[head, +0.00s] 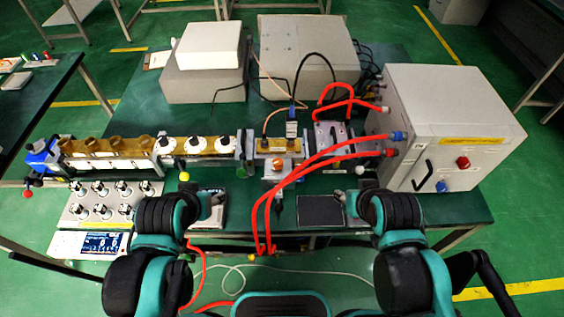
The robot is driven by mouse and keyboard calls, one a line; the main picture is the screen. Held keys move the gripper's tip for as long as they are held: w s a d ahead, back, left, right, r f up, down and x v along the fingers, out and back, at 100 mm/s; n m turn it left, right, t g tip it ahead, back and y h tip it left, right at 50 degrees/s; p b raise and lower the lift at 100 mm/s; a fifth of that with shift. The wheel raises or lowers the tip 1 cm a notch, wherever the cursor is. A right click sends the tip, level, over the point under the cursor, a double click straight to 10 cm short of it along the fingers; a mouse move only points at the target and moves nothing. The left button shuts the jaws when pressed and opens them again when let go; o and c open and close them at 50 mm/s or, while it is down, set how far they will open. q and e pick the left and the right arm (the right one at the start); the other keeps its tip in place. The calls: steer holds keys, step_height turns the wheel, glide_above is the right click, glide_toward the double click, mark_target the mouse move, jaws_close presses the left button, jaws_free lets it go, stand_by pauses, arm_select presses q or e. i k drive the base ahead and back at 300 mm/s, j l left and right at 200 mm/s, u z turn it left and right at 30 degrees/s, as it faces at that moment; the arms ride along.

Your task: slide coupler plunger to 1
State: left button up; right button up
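A long waveguide line (115,148) runs along the table to a light grey generator box (400,130) at the right. I cannot tell for certain which part is the coupler plunger, and no scale mark "1" is readable. Candidates are a blue end block (40,155) with a red knob (27,193) below it, and a small yellow ball (184,176) below the line. My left gripper (214,198) is small and dark near the table's front edge, right of the yellow ball. My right gripper (345,198) is beside a dark flat pad. Neither visibly holds anything; the fingers are unclear.
Red hoses (330,155) arch from the generator and hang over the table's front edge between my arms. A panel of several round knobs (80,212) and a small display (88,244) lie at front left. Large boxes (305,50) stand behind the line.

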mark_target(278, 208)
steer(key=k, duration=1.1)
